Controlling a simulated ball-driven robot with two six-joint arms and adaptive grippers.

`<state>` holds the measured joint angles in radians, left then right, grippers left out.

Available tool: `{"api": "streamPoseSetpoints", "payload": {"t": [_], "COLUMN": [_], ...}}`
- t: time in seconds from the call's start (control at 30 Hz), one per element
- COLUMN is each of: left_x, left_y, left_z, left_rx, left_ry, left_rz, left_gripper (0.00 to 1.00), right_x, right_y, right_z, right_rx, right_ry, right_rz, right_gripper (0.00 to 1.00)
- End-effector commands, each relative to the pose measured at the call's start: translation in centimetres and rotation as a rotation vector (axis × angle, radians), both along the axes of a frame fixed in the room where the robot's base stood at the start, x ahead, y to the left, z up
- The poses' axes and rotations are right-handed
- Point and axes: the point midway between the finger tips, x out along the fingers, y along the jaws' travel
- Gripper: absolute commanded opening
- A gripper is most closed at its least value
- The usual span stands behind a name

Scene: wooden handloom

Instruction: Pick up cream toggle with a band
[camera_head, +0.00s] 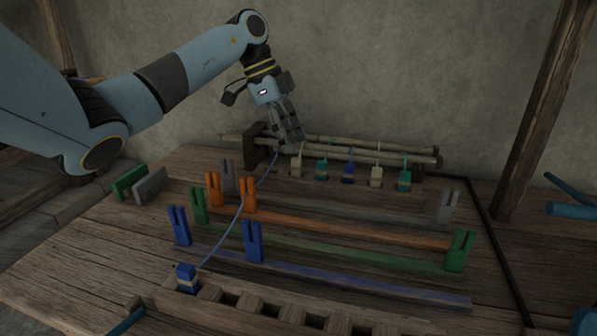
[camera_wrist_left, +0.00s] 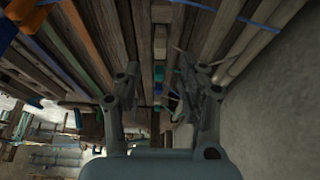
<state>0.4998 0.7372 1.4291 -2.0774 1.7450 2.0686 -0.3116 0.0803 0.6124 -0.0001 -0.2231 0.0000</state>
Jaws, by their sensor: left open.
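My left gripper (camera_head: 291,143) is open and points down at the left end of the back rails in the head view. A cream toggle (camera_head: 296,168) hangs just below its fingertips. A second cream toggle (camera_head: 376,177) hangs further right in the same row. I cannot tell clearly which cream one carries a band. In the left wrist view the open fingers (camera_wrist_left: 158,72) stand apart, with a cream toggle (camera_wrist_left: 160,45) in line with the gap beyond the tips. No toggle is visibly gripped. My right gripper is not in view.
Teal toggles (camera_head: 321,169) and a blue toggle (camera_head: 348,173) share the row. A blue banded toggle (camera_head: 186,278) sits front left on a blue cord running to the rails (camera_head: 370,150). Orange, green and blue forked posts (camera_head: 253,241) stand across the table.

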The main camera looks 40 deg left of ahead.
Motion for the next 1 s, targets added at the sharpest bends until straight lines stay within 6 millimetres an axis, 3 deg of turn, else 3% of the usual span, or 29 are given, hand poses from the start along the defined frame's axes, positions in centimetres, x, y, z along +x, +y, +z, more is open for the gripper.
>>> {"api": "streamPoseSetpoints", "payload": {"t": [0.2,0.4,0.63,0.93,1.0], "left_x": [0.3,0.8,0.8,0.8,0.8], "left_y": [-0.4,-1.3,-1.3,-1.3,-1.3], "left_z": [-2.2,-5.0,-5.2,-5.1,-5.1], "left_rx": [-0.001,-0.001,0.002,0.001,0.001], "left_ry": [0.001,0.0,-0.001,0.0,0.0], "left_rz": [0.001,0.001,0.001,0.0,0.0], "left_gripper": [0.4,0.4,0.4,0.02,0.01], "right_x": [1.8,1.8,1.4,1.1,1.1], "right_y": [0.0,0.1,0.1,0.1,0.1], "right_z": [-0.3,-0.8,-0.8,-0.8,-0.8], "right_rx": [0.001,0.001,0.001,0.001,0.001], "right_ry": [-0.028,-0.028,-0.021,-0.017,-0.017], "right_rz": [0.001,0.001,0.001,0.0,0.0], "right_gripper": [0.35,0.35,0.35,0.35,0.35]}}
